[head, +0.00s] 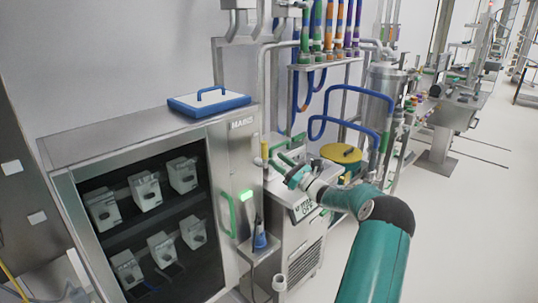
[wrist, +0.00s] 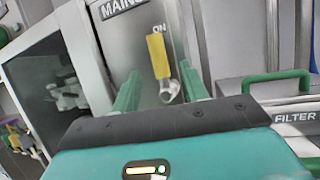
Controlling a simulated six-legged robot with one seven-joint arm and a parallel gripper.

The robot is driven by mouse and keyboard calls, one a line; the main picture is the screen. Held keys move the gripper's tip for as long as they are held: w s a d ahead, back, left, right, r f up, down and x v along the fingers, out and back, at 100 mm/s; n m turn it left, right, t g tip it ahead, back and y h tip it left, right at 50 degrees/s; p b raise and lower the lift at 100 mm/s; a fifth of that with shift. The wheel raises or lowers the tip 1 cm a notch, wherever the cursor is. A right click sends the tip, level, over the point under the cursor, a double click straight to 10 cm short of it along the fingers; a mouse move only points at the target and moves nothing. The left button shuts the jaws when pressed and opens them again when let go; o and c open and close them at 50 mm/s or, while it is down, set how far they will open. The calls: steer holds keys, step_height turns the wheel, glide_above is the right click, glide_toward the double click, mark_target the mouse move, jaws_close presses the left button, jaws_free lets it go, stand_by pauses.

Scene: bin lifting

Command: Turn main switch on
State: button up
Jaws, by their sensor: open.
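The main switch is a yellow lever (wrist: 158,56) on a metal panel in the wrist view. It stands near upright, tilted slightly, with its top by the printed "ON" and its lower end at a metal pivot (wrist: 170,92). In the head view the lever is a small yellow piece (head: 264,150) on the side of the cabinet. My gripper (wrist: 160,82) is open, with one green finger on each side of the lever's lower part. Contact cannot be told. In the head view my gripper (head: 283,168) is close to the panel, partly hidden by my arm.
A steel cabinet (head: 140,135) with a dark glass front stands at left, a blue-edged lid (head: 208,103) on top. A filter unit (wrist: 292,118) with a green handle (wrist: 276,78) is right of the panel. Pipes and blue hoses rise behind. Floor (head: 470,210) at right is clear.

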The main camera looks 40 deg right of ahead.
steer(key=v, duration=0.6)
steer(key=shift+s, duration=0.25)
